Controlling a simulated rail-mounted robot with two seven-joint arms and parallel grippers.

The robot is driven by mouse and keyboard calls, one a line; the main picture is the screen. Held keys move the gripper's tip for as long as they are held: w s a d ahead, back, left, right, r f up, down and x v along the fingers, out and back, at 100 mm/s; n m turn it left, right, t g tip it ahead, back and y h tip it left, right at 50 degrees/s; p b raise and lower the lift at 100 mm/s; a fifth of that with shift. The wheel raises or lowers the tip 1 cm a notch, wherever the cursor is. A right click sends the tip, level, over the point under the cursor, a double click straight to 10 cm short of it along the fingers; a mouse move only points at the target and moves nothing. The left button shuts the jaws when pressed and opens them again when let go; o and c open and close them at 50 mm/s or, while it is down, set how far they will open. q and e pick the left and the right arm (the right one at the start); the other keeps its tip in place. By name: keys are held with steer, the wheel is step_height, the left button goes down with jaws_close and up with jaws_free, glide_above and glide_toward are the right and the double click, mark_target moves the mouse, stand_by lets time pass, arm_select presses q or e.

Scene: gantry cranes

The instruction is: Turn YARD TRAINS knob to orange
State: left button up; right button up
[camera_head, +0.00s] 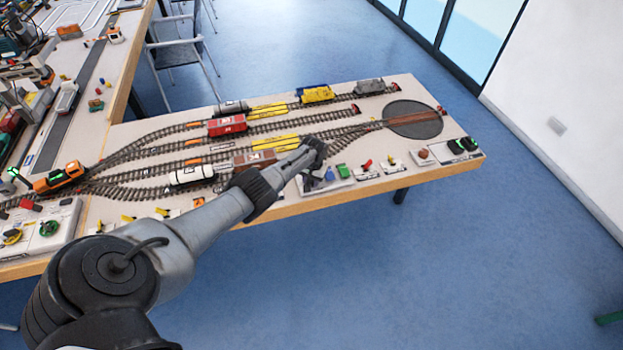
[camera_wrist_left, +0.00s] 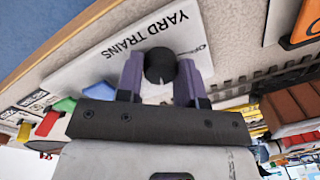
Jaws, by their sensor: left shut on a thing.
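The YARD TRAINS panel (camera_wrist_left: 110,62) is a white plate on the layout board, its label upside down in the left wrist view. Its knob (camera_wrist_left: 161,66) is round and black with a small white mark on the side toward my gripper. My left gripper (camera_wrist_left: 161,75) has its two purple-grey fingers on either side of the knob, shut on it. In the head view my left gripper (camera_head: 311,178) is at the board's front edge and hides the knob. My right gripper is not in view.
A white and a red piece (camera_head: 366,165) lie right of the gripper, by the front edge. Tracks with a red wagon (camera_head: 227,126), a white tank wagon (camera_head: 192,174) and an orange locomotive (camera_head: 59,177) lie behind and left. A dark turntable (camera_head: 413,120) is at the right.

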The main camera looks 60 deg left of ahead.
mark_target(311, 182)
arm_select(q)
steer(key=m, duration=0.6)
steer(key=shift+r, duration=0.1)
steer(key=m, duration=0.3)
steer(key=shift+t, duration=0.3)
steer(key=shift+m, duration=1.1)
steer(key=o, duration=0.9)
steer(key=shift+s+d+r+p, duration=0.1)
steer(key=shift+r+p, duration=0.8)
steer(key=shift+r, duration=1.4)
steer(key=shift+s+d+r+p, duration=0.15)
steer(key=shift+r+p, duration=0.7)
steer(key=shift+r, duration=1.4)
steer(key=shift+w+d+r+p, duration=0.1)
steer(key=shift+r+p, duration=0.8)
steer(key=shift+r, duration=1.4)
